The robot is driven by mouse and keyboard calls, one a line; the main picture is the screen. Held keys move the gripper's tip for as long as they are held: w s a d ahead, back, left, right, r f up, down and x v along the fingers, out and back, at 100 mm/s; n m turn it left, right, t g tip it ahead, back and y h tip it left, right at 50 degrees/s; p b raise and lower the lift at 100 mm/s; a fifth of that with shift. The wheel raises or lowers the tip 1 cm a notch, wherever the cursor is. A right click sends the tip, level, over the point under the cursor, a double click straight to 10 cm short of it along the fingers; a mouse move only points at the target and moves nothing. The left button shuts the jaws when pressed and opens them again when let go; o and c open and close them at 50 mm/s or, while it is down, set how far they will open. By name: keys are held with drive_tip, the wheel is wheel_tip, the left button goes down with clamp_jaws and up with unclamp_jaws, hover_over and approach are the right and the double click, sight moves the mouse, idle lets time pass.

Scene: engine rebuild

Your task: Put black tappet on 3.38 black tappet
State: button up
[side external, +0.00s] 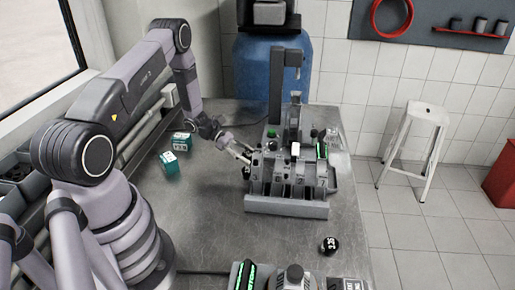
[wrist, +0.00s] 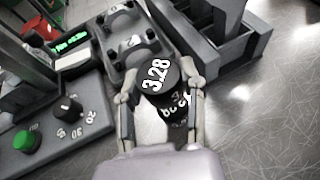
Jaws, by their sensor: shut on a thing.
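A black tappet (wrist: 157,75) with white digits that look like 3.28 is between the fingers of my gripper (wrist: 160,82) in the wrist view. My gripper is shut on it. Just below it in the picture is a dark surface (wrist: 178,108) with white marks, partly hidden; I cannot tell whether it is the same tappet's side or another piece. In the side view my gripper (side external: 240,153) is at the left side of the grey engine fixture (side external: 285,207). Another black tappet (side external: 329,245), apparently marked 3.35, lies on the table. I cannot make out a 3.38 label.
Grey numbered holders (wrist: 122,18) stand just beyond the held tappet. A gauge box with a green display (wrist: 72,40), a green button (wrist: 26,141) and a knob is to the left. Two teal boxes (side external: 169,162) are left on the metal table (side external: 215,235).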

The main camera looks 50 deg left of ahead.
sight(247, 169)
drive_tip(key=shift+f, duration=1.45)
drive_tip(key=shift+s, duration=0.1)
drive_tip(key=shift+f, duration=0.2)
drive_tip(key=o, duration=1.1)
drive_tip(key=shift+o, duration=0.2)
drive_tip(key=shift+r, duration=0.1)
